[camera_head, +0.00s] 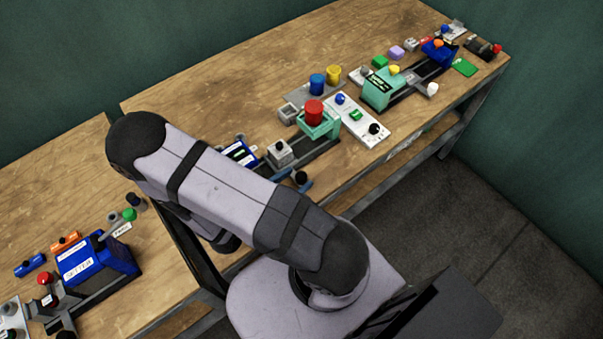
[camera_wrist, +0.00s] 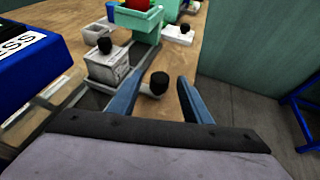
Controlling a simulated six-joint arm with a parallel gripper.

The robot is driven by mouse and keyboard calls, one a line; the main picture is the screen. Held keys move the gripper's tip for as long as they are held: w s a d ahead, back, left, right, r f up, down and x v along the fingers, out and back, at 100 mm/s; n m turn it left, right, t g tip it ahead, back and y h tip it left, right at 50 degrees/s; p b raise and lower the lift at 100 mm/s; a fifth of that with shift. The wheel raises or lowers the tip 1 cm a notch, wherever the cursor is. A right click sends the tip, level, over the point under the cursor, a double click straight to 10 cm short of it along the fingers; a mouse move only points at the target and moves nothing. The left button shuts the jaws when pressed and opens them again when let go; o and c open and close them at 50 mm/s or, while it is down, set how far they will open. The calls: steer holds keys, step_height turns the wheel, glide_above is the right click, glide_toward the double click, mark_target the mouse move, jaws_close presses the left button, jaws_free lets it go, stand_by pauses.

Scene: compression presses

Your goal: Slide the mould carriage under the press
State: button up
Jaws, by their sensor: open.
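The mould carriage, a pale grey block with a black knob on top, sits on a dark rail (camera_head: 319,147) in front of the press; I see the carriage in the head view (camera_head: 282,157) and the wrist view (camera_wrist: 106,70). The mint-green press (camera_head: 320,126) with a red cylinder on top stands at the rail's far end. It also shows in the wrist view (camera_wrist: 135,21). A black knob on a pale stem (camera_wrist: 158,83) beside the carriage lies between the blue fingers of my gripper (camera_wrist: 161,76). The fingers are open, with gaps visible around the knob. My arm hides most of the gripper in the head view.
A blue labelled unit (camera_wrist: 28,55) stands close on the left of the carriage. A white panel with buttons (camera_head: 362,120) is right of the press. Another mint press station (camera_head: 380,92) stands further right. The bench's front edge is close to my gripper.

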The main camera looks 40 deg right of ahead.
mark_target(300, 177)
steer(key=shift+p+x, duration=0.35)
steer(key=shift+x, duration=1.45)
